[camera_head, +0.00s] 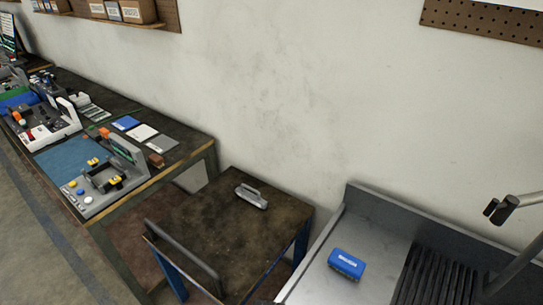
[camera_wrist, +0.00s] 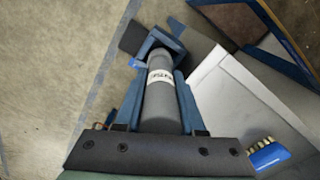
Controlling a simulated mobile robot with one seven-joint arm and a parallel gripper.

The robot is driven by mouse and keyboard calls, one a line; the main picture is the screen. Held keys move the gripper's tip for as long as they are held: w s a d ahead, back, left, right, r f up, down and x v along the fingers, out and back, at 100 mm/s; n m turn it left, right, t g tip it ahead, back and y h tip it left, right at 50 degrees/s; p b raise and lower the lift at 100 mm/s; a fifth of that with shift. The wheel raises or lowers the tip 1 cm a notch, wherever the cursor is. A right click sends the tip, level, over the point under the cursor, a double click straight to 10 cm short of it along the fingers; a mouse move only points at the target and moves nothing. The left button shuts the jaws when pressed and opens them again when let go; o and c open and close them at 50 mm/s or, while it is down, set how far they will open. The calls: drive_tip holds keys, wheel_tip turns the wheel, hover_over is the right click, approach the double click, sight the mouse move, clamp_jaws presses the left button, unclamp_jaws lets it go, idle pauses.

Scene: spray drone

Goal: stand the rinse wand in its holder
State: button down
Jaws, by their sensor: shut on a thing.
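In the wrist view my gripper (camera_wrist: 160,48) has its long blue fingers on either side of a grey cylinder with a white printed label, which looks like the rinse wand (camera_wrist: 162,100). The gripper is shut on it. A dark bar (camera_wrist: 132,38) crosses at the fingertips; I cannot tell whether it belongs to the wand. My gripper does not show in the head view. I cannot make out the wand's holder for certain in either view. A grey tube with black ends (camera_head: 502,208) shows at the right edge of the head view; I cannot tell what it is.
A steel sink unit (camera_head: 378,240) with a dark ribbed area (camera_head: 430,275) stands at right. A blue brush (camera_head: 347,263) lies on it, also in the wrist view (camera_wrist: 268,155). A dark cart (camera_head: 215,225) bears a grey handled tool (camera_head: 251,196). A cluttered bench (camera_head: 185,150) stands at left.

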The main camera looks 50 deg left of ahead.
drive_tip(key=shift+f+b, duration=2.5)
drive_tip(key=shift+f, duration=0.25)
drive_tip(key=shift+f, duration=0.35)
drive_tip(key=shift+s+f+b, duration=0.25)
drive_tip(key=shift+f+b, duration=0.05)
drive_tip(key=shift+b, duration=0.1)
drive_tip(key=shift+c, duration=2.2)
unclamp_jaws()
drive_tip(key=shift+f, duration=0.1)
drive_tip(key=r, duration=1.4)
drive_tip(key=shift+w+a, duration=0.1)
drive_tip(key=shift+w, duration=0.15)
